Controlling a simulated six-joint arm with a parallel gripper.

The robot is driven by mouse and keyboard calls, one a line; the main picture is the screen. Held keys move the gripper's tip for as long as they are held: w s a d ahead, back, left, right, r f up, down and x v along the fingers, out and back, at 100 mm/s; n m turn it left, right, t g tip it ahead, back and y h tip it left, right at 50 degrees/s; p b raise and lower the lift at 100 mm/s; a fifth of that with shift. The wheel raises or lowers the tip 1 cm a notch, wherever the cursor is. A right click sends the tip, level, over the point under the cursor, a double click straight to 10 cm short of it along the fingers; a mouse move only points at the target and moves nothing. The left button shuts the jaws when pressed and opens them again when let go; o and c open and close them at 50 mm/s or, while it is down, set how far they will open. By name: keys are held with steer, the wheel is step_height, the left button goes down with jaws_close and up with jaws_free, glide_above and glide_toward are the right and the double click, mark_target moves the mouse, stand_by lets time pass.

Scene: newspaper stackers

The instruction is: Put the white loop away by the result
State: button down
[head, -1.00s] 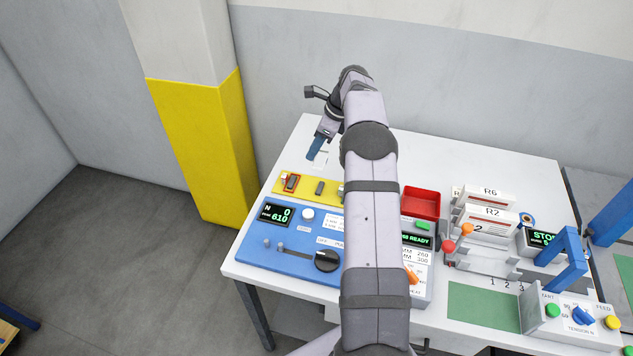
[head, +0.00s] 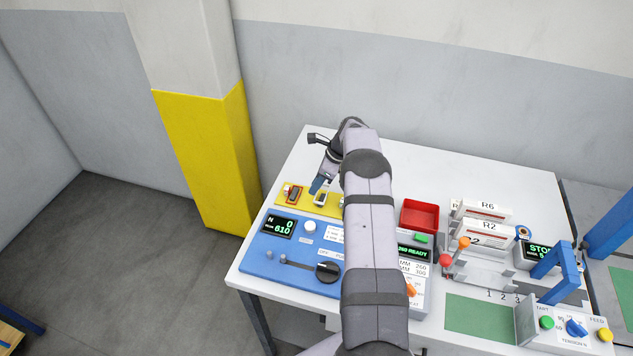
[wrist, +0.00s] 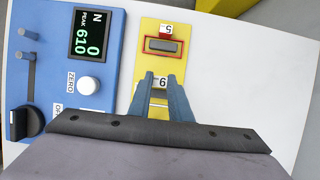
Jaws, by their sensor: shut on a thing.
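My gripper (head: 316,188) is low over the yellow strip (head: 333,210) at the back of the blue tester. In the wrist view my gripper (wrist: 160,78) has its two blue fingers close together, with a gap between them. It is shut on the white loop (head: 321,198), a small pale shape at the fingertips; the fingers mostly hide it, and I cannot tell whether it touches the strip. A tag reading 6 or 9 shows between the fingertips. The tester display (wrist: 90,33) reads N 0, PEAK 610. A red-framed dark slot (wrist: 163,46) tagged 5 lies beyond the fingertips.
The tester has a white ZERO knob (wrist: 89,83) and a black rotary knob (head: 328,272). A red tray (head: 420,216) and stacked cards (head: 485,235) stand to the right of my arm. The white table is bare behind the strip.

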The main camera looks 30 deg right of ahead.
steer(key=shift+f, duration=0.15)
steer(key=shift+f+b, duration=0.35)
steer(key=shift+b, duration=0.2)
steer(key=shift+f, duration=0.2)
steer(key=c, duration=1.6)
jaws_free()
steer(key=shift+r, duration=0.2)
steer(key=shift+r+p, duration=0.55)
steer(key=b+v, duration=0.4)
steer(key=v, duration=0.8)
